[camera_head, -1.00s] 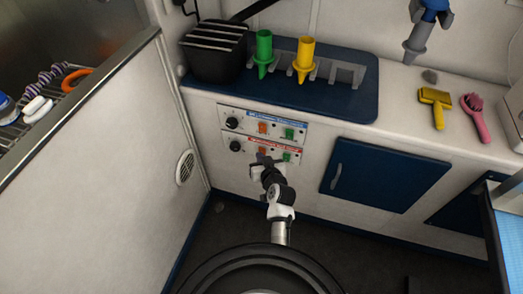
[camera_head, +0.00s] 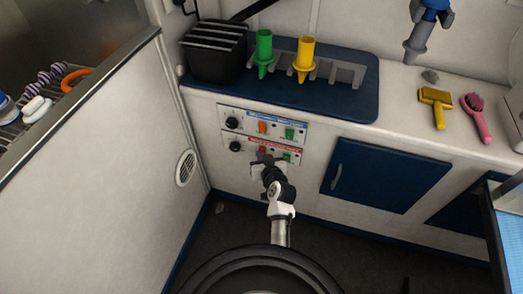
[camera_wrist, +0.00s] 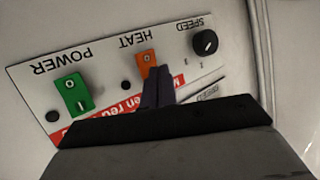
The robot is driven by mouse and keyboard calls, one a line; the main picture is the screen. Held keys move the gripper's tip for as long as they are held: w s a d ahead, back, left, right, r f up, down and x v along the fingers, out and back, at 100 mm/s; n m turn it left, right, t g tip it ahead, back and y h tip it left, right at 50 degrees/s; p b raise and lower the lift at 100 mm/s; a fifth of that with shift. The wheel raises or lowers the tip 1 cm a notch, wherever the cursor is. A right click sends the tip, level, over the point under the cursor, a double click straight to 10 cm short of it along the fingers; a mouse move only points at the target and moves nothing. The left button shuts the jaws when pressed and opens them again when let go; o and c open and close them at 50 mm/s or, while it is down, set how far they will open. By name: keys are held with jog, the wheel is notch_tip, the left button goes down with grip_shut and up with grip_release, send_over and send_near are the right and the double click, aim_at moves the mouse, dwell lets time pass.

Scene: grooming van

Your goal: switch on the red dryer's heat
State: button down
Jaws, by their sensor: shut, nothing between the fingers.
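The red dryer's control panel (camera_head: 262,150), marked with a red strip, is the lower of two on the white cabinet front. In the wrist view the panel (camera_wrist: 105,80) appears upside down. Its orange HEAT switch (camera_wrist: 146,58) shows an "O" end; its other end is hidden behind my fingers. The green POWER switch (camera_wrist: 73,95) is to its left and the black SPEED knob (camera_wrist: 205,42) to its right. My gripper (camera_wrist: 158,80) is shut and empty, its tips at the HEAT switch; I cannot tell whether they touch. It also shows in the head view (camera_head: 266,160).
The similar blue-marked panel (camera_head: 262,125) is just above. The counter holds a black box (camera_head: 215,60), green (camera_head: 264,50) and yellow (camera_head: 305,55) nozzles, a yellow brush (camera_head: 436,98) and a pink brush (camera_head: 476,115). A white side wall (camera_head: 110,150) stands at left.

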jog(key=shift+s, duration=0.1)
jog(key=shift+s+a+f, duration=0.1)
jog(key=shift+s+a, duration=0.15)
jog(key=shift+s, duration=0.45)
jog(key=shift+s+a+f+p, duration=0.15)
jog(key=shift+s+a+p, duration=0.1)
jog(key=shift+s, duration=0.55)
jog(key=shift+s+a+f+p, duration=0.15)
jog(key=shift+s+a, duration=0.1)
jog(key=shift+s, duration=0.5)
jog(key=shift+s+a+f+p, duration=0.1)
jog(key=shift+s+a+p, duration=0.15)
jog(key=shift+s, duration=0.55)
